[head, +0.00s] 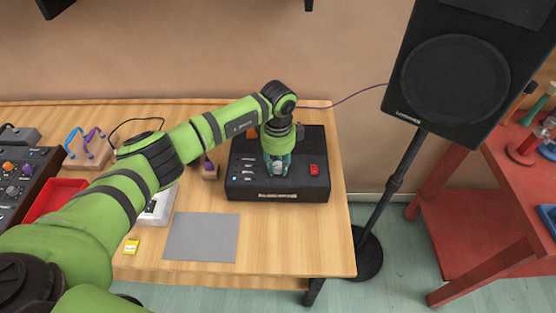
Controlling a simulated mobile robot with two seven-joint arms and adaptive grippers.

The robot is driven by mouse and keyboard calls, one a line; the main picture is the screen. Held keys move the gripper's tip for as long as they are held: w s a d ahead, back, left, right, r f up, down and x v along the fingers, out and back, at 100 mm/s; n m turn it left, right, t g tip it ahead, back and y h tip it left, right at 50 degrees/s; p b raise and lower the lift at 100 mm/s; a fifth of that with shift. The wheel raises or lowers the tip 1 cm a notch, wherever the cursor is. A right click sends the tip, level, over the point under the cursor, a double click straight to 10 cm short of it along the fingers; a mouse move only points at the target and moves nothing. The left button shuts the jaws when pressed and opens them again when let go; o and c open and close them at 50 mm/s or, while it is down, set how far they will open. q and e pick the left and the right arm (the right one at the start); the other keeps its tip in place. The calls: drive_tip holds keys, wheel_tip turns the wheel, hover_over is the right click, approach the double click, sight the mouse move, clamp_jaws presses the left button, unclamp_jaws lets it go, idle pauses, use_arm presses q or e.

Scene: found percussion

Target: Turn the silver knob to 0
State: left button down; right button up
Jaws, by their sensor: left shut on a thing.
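The silver knob (279,168) is on the top face of a black box (250,192) on the wooden table. My left gripper (277,170) reaches down from above with its fingers on either side of the knob and is shut on it. The fingers cover part of the knob, and I cannot read its setting. A red switch (314,169) sits to the right of the knob on the same face. Small pale marks or sliders (248,163) are to the left. My right gripper is not in view.
A red tray (54,199) and a dark mixer (20,175) are at the left. A black speaker (455,80) on a stand is at the right, beside a red table (470,220).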

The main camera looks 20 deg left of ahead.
sight(278, 165)
use_arm(q)
drive_tip(key=shift+n, duration=0.7)
drive_tip(key=c, duration=0.9)
unclamp_jaws()
drive_tip(key=shift+c, duration=0.2)
wheel_tip(278, 165, up, 12)
drive_tip(key=shift+s+f, duration=0.1)
